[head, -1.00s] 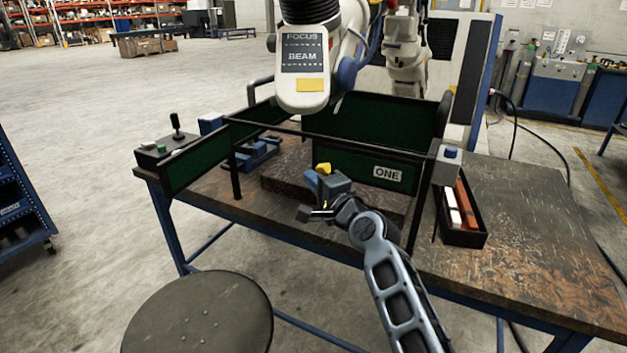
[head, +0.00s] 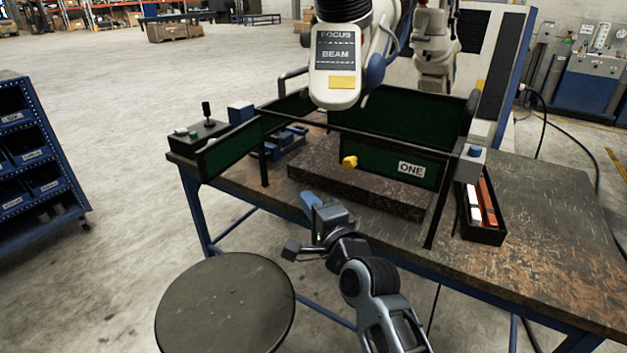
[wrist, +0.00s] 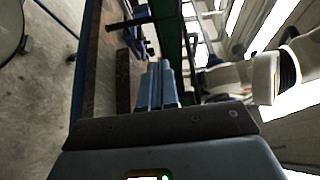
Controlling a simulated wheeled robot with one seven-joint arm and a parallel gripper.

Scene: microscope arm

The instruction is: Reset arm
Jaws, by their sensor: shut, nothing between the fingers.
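The white microscope head (head: 338,62), labelled FOCUS and BEAM with a yellow plate below, hangs over the green-panelled enclosure on the bench. A yellow knob (head: 349,162) is on the front green panel (head: 385,165), left of its ONE label. My gripper (head: 307,199) is in front of the bench edge, above and behind the round stool in the picture. It is apart from the knob. Its blue fingers also show in the wrist view (wrist: 157,75), together and with nothing between them. The white microscope arm shows at right in the wrist view (wrist: 243,80).
A control box with a joystick (head: 204,132) stands at the bench's left end. A black tray (head: 482,233) with white and red blocks lies at right. A stool (head: 225,312) stands in front of the bench. The right part of the bench (head: 550,220) is clear.

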